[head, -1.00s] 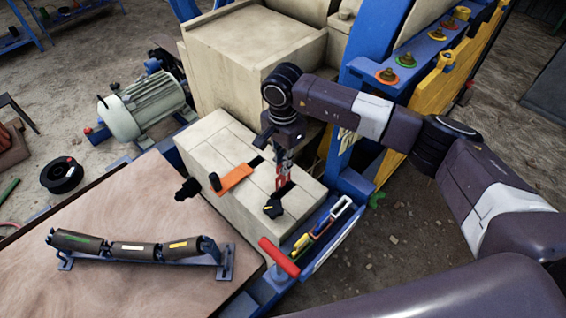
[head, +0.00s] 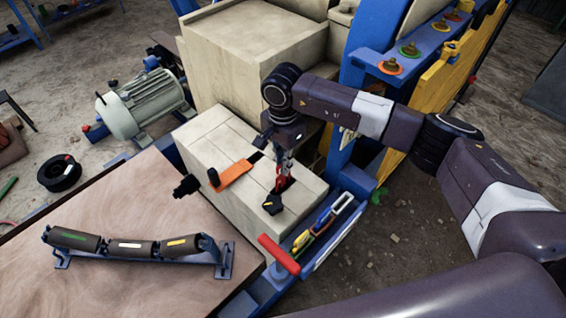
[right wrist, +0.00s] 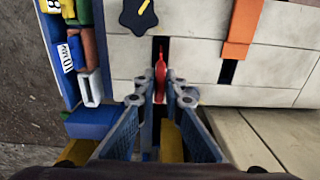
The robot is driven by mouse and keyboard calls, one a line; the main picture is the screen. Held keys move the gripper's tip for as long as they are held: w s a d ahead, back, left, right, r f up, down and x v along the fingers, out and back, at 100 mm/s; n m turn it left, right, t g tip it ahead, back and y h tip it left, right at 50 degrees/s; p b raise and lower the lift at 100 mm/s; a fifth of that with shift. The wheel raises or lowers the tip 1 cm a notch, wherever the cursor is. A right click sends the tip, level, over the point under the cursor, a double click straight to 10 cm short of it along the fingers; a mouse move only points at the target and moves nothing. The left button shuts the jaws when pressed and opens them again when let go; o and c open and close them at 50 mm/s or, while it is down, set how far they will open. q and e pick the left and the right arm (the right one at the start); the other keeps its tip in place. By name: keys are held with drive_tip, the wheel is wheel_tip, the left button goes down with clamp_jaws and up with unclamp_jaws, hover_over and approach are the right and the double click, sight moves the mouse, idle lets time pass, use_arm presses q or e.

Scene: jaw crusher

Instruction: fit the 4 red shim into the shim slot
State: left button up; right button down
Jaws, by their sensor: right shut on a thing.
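My right gripper (head: 281,187) points down over the cream block and is shut on a red shim (head: 284,172). In the right wrist view the red shim (right wrist: 160,72) stands edge-on between the two fingertips (right wrist: 161,86). It is in line with a narrow dark slot (right wrist: 160,44) in the block's top. The shim's lower end seems to be at or in the slot; how deep is hidden. No number can be read on it. My left gripper is not in view.
A black star knob (head: 273,204) sits beside the slot's near end. A blue tray (right wrist: 61,82) holds several coloured shims. A red handle (head: 279,254) and a roller frame (head: 140,257) are nearby.

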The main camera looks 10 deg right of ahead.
drive_tip(key=shift+f, duration=0.15)
drive_tip(key=b, duration=0.4)
hover_over(283, 186)
drive_tip(key=shift+w+f, duration=0.15)
drive_tip(key=shift+f, duration=2)
drive_tip(key=shift+f+b, duration=0.5)
drive_tip(key=shift+b, duration=0.1)
drive_tip(key=shift+f+b, duration=0.55)
drive_tip(key=shift+f, duration=0.3)
drive_tip(key=shift+f+b, duration=0.2)
drive_tip(key=shift+b, duration=0.2)
